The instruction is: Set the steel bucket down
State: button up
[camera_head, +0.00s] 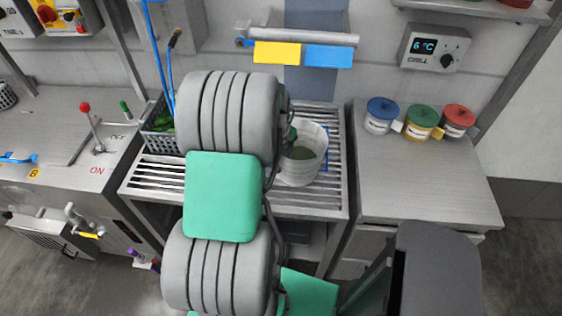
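A pale grey bucket (311,140), probably the steel bucket, is at the right part of the slatted metal rack (335,185). Its open top shows something dull green inside. I cannot tell whether its base touches the slats or is held just above them. My arm covers its left side. My gripper is mostly hidden behind my arm links; only a dark and green part shows at the bucket's left rim. Its fingers are not clear, so I cannot tell whether they hold the bucket.
A blue outline (326,148) shows on the rack beside the bucket. A grey basket (158,136) with greens stands at the rack's left. Blue (381,115), green (421,122) and red-lidded (457,121) tubs stand on the right counter (420,185). The counter's front is clear.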

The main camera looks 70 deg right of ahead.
jog(key=shift+r, duration=0.1)
notch_tip(320, 180, up, 12)
jog(key=a+b, duration=0.1)
jog(key=b, duration=0.1)
jog(key=w+a+r+n, duration=0.2)
jog(key=w+a+n, duration=0.6)
jog(key=w+n, duration=0.3)
jog(key=w+a+r+n+t, duration=0.1)
jog(key=w+a+n+t, duration=0.1)
jog(key=w+a+n, duration=0.6)
jog(key=w+a+r+n+t, duration=0.1)
jog(key=w+a+n, duration=0.2)
jog(key=a+n, duration=0.75)
jog(key=a+n+t+y, duration=0.1)
jog(key=a+n, duration=1)
jog(key=a, duration=0.3)
jog(key=shift+s+a+f, duration=0.3)
jog(key=shift+s+f, duration=0.15)
